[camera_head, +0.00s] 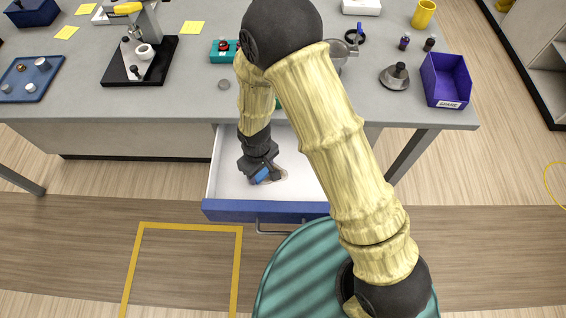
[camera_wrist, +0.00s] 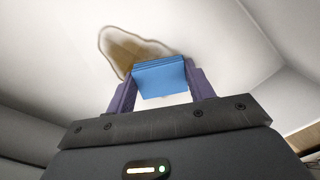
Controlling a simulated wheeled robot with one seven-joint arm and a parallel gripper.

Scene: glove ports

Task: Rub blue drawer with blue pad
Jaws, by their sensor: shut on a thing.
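The blue drawer (camera_head: 240,206) is pulled out from under the grey bench, with a blue front and a white inside. My gripper (camera_head: 264,176) is inside the drawer opening, pointing down. It is shut on the blue pad (camera_wrist: 160,78), which also shows in the head view (camera_head: 262,175). A brown stain (camera_wrist: 122,48) lies on the white drawer floor, just beyond the pad and partly behind it in the wrist view. I cannot tell whether the pad touches the floor. My arm hides part of the drawer's right side in the head view.
The grey bench (camera_head: 190,98) stands behind the drawer. On it are a microscope (camera_head: 140,50), a blue tray (camera_head: 30,80), a teal block (camera_head: 222,50) and a purple bin (camera_head: 446,80). Yellow tape (camera_head: 190,226) marks open floor at the front left.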

